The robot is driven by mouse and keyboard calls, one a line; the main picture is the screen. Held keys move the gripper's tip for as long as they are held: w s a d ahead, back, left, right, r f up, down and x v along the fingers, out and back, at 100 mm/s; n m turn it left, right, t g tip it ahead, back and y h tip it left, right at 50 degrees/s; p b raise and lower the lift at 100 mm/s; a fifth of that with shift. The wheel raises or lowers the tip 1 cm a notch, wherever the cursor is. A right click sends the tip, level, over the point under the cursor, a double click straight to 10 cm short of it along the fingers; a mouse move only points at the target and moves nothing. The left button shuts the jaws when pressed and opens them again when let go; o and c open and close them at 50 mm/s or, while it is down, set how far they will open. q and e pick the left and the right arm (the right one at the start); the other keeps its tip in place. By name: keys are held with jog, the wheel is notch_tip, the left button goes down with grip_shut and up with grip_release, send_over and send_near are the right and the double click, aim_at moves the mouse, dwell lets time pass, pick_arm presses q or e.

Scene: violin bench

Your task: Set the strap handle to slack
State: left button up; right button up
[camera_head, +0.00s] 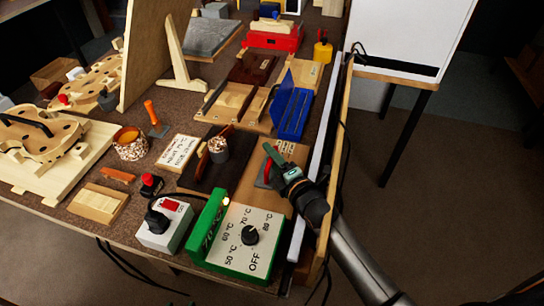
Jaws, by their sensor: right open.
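My right gripper (275,165) comes in from the lower right on a dark arm and is open. It is over the brown board at the bench's right side. A small red and grey piece (264,174) shows at its fingers; it may be the strap handle, but the gripper covers much of it. I cannot tell whether the fingers touch it or which way the handle is set. A small pale lettered plate (286,147) lies just behind the gripper; its words are too small to read. My left gripper is not in view.
A green-and-white temperature control box (240,262) with a black knob stands in front of the gripper. A grey switch box (163,232) is left of it. A blue open case (292,108) lies behind. A dark block with a cylinder (218,150) is to the left.

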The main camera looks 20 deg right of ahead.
grip_shut()
dwell(1.3)
